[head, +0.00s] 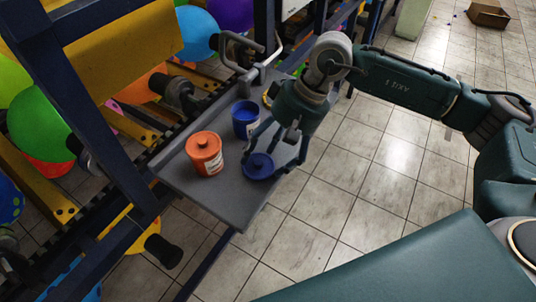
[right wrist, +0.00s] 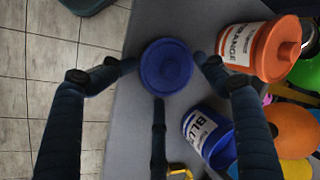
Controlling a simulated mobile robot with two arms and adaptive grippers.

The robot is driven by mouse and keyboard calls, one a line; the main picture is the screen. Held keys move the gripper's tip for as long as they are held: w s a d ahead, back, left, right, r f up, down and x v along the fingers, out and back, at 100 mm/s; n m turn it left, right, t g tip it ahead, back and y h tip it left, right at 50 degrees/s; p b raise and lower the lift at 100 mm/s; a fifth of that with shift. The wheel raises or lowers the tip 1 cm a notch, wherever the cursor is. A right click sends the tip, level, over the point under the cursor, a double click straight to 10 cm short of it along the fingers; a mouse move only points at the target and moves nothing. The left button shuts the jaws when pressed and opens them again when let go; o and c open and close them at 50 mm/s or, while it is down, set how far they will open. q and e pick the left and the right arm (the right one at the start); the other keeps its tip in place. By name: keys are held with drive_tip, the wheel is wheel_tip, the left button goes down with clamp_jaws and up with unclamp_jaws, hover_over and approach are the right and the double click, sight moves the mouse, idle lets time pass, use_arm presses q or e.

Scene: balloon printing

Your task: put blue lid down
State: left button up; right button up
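My left gripper is not in view.
An orange can (head: 206,155) with its lid on stands left of the blue lid on the grey shelf (head: 225,204). The shelf's right edge is close to the lid, with tiled floor beyond. A dark blue frame (head: 85,110) and balloons are at the left.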

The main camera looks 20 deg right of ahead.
drive_tip(key=shift+s+d+r+p, duration=0.1)
drive_tip(key=shift+r+p, duration=0.35)
drive_tip(key=shift+p, duration=0.15)
drive_tip(key=shift+d+r+b, duration=0.25)
drive_tip(key=shift+b, duration=0.05)
drive_tip(key=b+v, duration=0.2)
drive_tip(key=v, duration=0.9)
drive_tip(key=shift+r, duration=0.3)
